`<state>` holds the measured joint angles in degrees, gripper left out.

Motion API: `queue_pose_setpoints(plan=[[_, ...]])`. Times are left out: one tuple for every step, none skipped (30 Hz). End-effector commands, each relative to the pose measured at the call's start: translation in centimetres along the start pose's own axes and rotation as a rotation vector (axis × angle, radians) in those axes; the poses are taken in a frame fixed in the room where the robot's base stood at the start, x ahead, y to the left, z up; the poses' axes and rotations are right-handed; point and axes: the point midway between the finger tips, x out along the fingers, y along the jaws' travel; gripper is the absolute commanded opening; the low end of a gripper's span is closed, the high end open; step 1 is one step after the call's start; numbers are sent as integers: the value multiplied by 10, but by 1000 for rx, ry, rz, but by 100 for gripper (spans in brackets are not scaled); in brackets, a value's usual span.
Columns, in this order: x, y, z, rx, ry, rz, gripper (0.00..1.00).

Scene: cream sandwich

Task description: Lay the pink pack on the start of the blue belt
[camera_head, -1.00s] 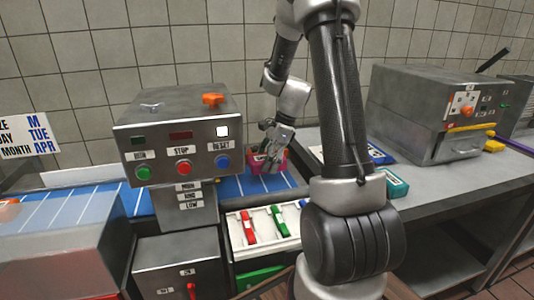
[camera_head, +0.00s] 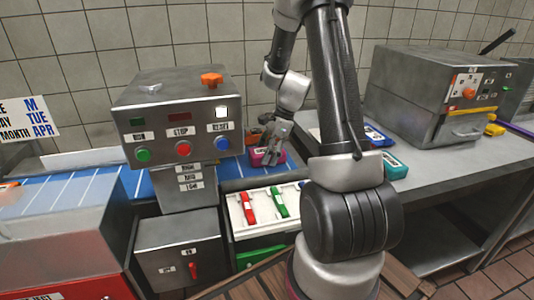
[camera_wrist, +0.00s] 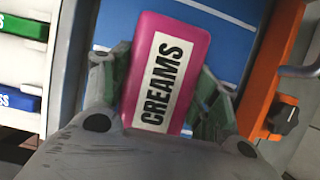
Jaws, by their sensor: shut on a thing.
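The pink pack (camera_head: 264,157) is at the right end of the blue belt (camera_head: 230,186) in the head view. In the wrist view the pack (camera_wrist: 168,70) has a white label reading "CREAMS" and shows over the blue belt (camera_wrist: 232,35) with its white lines. My gripper (camera_head: 272,145) is above the pack in the head view. In the wrist view my gripper (camera_wrist: 165,95) has a finger on each side of the pack and is shut on it. I cannot tell whether the pack touches the belt.
A steel control box (camera_head: 178,120) with coloured buttons stands left of the pack over the belt. A white tray (camera_head: 262,224) with red and green items lies in front. Blue and teal packs (camera_head: 394,165) lie on the counter to the right. An orange belt-side frame (camera_wrist: 268,75) runs close by.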

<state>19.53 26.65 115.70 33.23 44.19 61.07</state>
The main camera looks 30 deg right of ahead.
Motion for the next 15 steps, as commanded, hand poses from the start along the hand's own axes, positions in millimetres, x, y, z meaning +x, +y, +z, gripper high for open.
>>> queue_pose_setpoints(plan=[[0, 0, 0, 0, 0, 0, 35], [0, 0, 0, 0, 0, 0, 66], [0, 0, 0, 0, 0, 0, 73], [0, 0, 0, 0, 0, 0, 78], [0, 0, 0, 0, 0, 0, 84], [0, 0, 0, 0, 0, 0, 85], [0, 0, 0, 0, 0, 0, 85], [0, 0, 0, 0, 0, 0, 85], [0, 0, 0, 0, 0, 0, 85], [0, 0, 0, 0, 0, 0, 85], [0, 0, 0, 0, 0, 0, 85], [0, 0, 0, 0, 0, 0, 85], [0, 0, 0, 0, 0, 0, 85], [0, 0, 0, 0, 0, 0, 85], [0, 0, 0, 0, 0, 0, 85]])
